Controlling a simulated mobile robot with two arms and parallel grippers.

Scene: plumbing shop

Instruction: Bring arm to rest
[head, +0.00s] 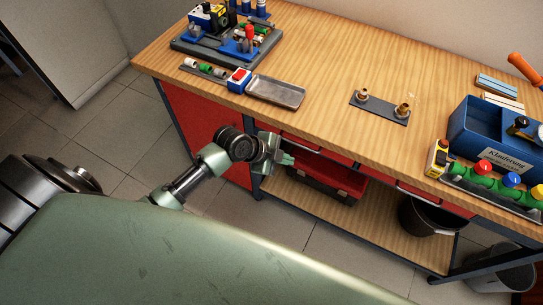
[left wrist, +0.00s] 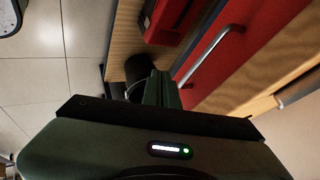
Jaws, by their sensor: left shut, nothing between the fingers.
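My left gripper (head: 284,160) is in front of the workbench's front edge in the head view, below the level of the bench top. It is shut and empty. In the left wrist view its closed fingers (left wrist: 160,88) point toward the space under the bench, beside a red drawer front with a metal handle (left wrist: 212,52). My left arm reaches in from the left over the floor. My right gripper is not in view.
The wooden workbench (head: 322,72) holds a grey metal tray (head: 276,91), a plate with brass fittings (head: 380,107), a blue bin (head: 475,130) and a row of green valves (head: 490,188). A red toolbox (head: 335,178) and black bucket (head: 425,218) are below. Floor left of the bench is clear.

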